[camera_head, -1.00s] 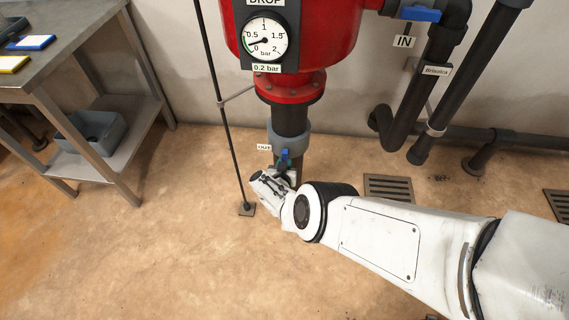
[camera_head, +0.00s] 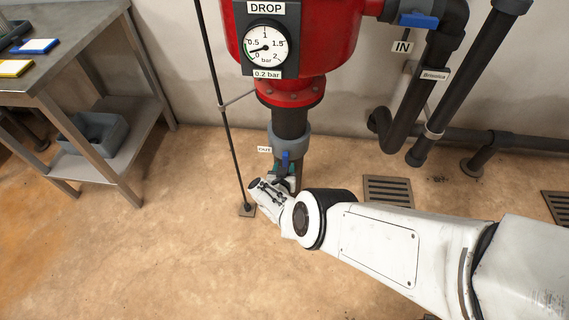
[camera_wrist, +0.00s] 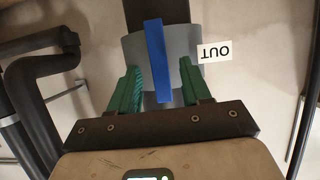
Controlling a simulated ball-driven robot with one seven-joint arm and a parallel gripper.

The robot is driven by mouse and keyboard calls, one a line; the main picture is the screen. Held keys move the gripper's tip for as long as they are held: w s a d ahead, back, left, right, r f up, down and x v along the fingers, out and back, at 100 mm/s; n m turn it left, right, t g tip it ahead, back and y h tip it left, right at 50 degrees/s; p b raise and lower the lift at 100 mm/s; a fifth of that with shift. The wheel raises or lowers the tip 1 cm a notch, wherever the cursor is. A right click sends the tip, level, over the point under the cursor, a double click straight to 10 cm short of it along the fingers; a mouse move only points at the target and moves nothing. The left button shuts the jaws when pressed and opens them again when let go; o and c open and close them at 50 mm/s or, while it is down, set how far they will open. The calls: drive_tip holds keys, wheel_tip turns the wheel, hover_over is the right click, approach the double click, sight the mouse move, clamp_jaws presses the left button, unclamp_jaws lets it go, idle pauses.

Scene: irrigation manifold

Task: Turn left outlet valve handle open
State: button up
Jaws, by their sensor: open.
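A blue valve handle (camera_wrist: 157,62) sits on a grey collar on the dark vertical pipe, beside a white OUT label (camera_wrist: 214,53). In the head view the handle (camera_head: 285,160) is small, below the red vessel and just right of the OUT label (camera_head: 264,150). My gripper (camera_wrist: 160,85) is open, with green fingers on either side of the handle's near end. There are gaps between the handle and both fingers. In the head view my gripper (camera_head: 281,172) is at the handle, its fingers mostly hidden by the wrist.
A red vessel (camera_head: 300,35) with a 0.2 bar gauge (camera_head: 266,45) hangs above. Another blue handle (camera_head: 419,20) is near the IN label (camera_head: 402,47). A thin dark rod (camera_head: 225,120) stands left of my wrist. A metal table (camera_head: 75,60) is at the left.

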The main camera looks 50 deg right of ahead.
drive_tip(key=p+v, duration=0.6)
drive_tip(key=v, duration=0.2)
drive_tip(key=shift+s+a, duration=0.25)
drive_tip(key=shift+a, duration=0.05)
drive_tip(key=shift+r, duration=0.15)
wheel_tip(320, 180, up, 7)
drive_tip(key=w+d+n+t+y+p, duration=0.1)
drive_tip(key=d+n+t+y+p, duration=0.2)
drive_tip(key=n+y, duration=0.45)
drive_tip(key=s+a+r+g+y+p, duration=0.1)
drive_tip(key=s+a+r+g+p, duration=0.1)
drive_tip(key=s+r, duration=0.5)
drive_tip(key=s+a+r+n+g+y+p, duration=0.1)
drive_tip(key=s+a+r+g, duration=0.3)
drive_tip(key=s, duration=0.8)
drive_tip(key=s+a+r+n+g+y+p, duration=0.1)
drive_tip(key=s+a+r+g, duration=0.3)
drive_tip(key=s+r, duration=0.6)
drive_tip(key=shift+a+r+p, duration=0.3)
drive_tip(key=shift+a+p, duration=0.6)
drive_tip(key=shift+a, duration=0.15)
drive_tip(key=shift+s, duration=0.15)
